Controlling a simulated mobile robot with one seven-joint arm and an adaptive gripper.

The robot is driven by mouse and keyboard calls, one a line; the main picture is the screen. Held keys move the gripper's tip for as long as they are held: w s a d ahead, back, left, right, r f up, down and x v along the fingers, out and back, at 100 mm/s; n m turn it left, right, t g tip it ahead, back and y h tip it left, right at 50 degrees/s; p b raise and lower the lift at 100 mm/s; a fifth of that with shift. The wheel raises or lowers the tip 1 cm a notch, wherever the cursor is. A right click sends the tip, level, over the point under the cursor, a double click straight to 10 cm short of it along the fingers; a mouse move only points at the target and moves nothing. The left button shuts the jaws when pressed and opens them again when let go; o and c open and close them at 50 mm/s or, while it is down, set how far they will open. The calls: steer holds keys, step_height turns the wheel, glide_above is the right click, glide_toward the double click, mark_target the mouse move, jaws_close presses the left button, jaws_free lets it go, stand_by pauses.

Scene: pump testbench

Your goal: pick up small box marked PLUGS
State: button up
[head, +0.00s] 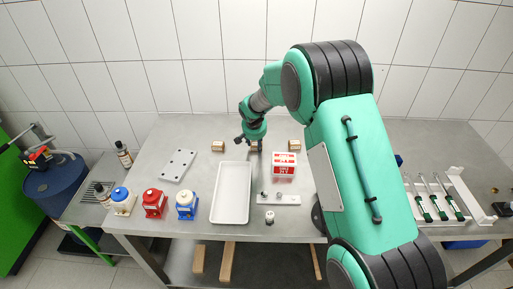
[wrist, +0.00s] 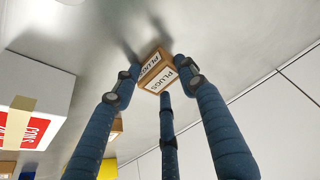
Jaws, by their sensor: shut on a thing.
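The small brown box marked PLUGS (wrist: 154,69) has white labels and shows at the top middle of the wrist view. My gripper (wrist: 157,77) has its blue-grey fingers around it, with fingertips against its sides. In the head view my gripper (head: 250,142) is at the back middle of the table, pointing down. The box (head: 254,148) is partly hidden behind the fingers there. I cannot tell whether it touches the table or is slightly above it.
Similar small boxes stand left (head: 218,147) and right (head: 294,145) of my gripper. A red and white box (head: 285,160) stands close at the right front. A white tray (head: 231,216) lies in front. Red, blue and white containers stand at the left front.

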mark_target(256, 145)
step_height(256, 145, up, 10)
steer(key=shift+p, duration=0.9)
